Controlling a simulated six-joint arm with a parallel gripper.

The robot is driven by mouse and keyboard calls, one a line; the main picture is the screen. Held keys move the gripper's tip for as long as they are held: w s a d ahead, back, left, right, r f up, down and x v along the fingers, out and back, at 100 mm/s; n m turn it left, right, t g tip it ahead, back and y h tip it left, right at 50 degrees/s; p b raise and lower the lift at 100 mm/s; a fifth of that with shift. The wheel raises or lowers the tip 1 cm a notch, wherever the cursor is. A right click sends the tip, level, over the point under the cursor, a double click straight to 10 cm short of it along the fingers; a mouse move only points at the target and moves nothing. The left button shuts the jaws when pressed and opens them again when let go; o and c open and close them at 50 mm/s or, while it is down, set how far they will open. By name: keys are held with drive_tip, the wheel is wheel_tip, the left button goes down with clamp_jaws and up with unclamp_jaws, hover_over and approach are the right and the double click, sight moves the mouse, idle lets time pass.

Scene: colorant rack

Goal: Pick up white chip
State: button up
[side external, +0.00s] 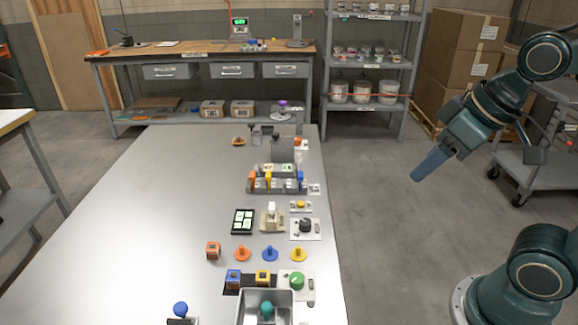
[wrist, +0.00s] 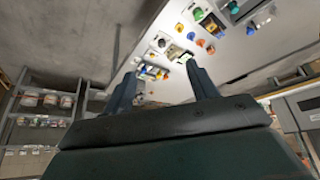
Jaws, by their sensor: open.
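A small white upright piece (side external: 271,208) stands in a beige holder (side external: 272,223) near the middle of the table's right side. It is the likeliest white chip, but it is too small to be sure. A grey rack (side external: 276,185) behind it holds orange, yellow and blue pieces. My gripper (side external: 418,175) is in the air to the right of the table, well apart from these things. In the wrist view my gripper (wrist: 162,88) shows two spread fingers with nothing between them, and the table's small objects lie beyond the fingertips.
The table (side external: 140,220) is bare on its left half. Orange (side external: 242,254), blue (side external: 270,254) and yellow (side external: 298,254) knobbed pieces stand in a row, with a metal tray (side external: 243,306) in front. A dark panel (side external: 243,222) is left of the beige holder. Shelves (side external: 366,100) and boxes stand behind.

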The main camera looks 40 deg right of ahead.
drive_tip(key=w+n, duration=0.2)
drive_tip(key=w, duration=0.7)
drive_tip(key=n+g+y, duration=0.2)
drive_tip(key=n+y, duration=0.1)
drive_tip(key=n, duration=0.3)
hover_over(273, 206)
drive_tip(key=s+d, duration=0.1)
wheel_tip(273, 206, down, 23)
drive_tip(key=shift+s+d, duration=0.2)
drive_tip(key=shift+x, duration=2.55)
drive_tip(key=shift+s+d, duration=0.1)
drive_tip(key=c, duration=1.1)
drive_tip(key=shift+r, duration=0.1)
